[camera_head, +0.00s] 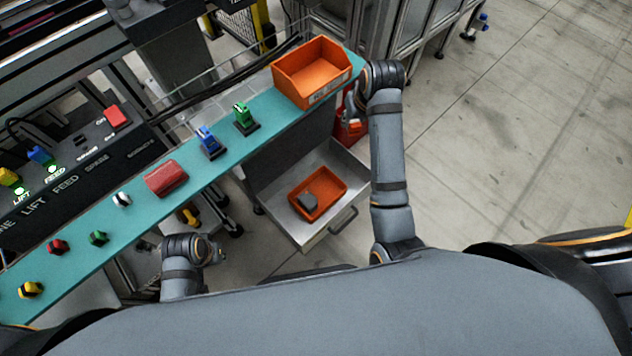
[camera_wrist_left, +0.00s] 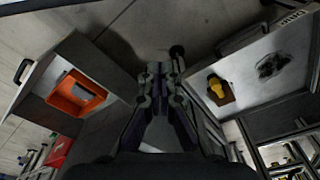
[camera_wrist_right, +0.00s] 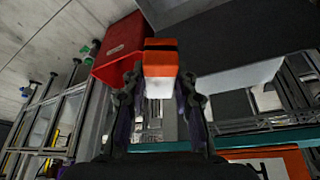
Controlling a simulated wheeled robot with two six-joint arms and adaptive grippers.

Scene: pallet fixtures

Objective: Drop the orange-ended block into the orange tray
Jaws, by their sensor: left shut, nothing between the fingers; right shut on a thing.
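The orange-ended block (camera_wrist_right: 160,62) has a white body and a dark line across its orange end. My right gripper (camera_wrist_right: 159,86) is shut on it. The tray also shows in the left wrist view (camera_wrist_left: 92,104). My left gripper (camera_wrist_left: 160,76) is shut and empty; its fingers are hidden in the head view.
A larger orange bin (camera_head: 315,86) stands on the teal bench's far end. A red bin (camera_wrist_right: 122,48) is near the held block. The open drawer (camera_head: 285,222) juts out below the bench. Buttons and a red block (camera_head: 166,178) line the bench. Open floor lies right.

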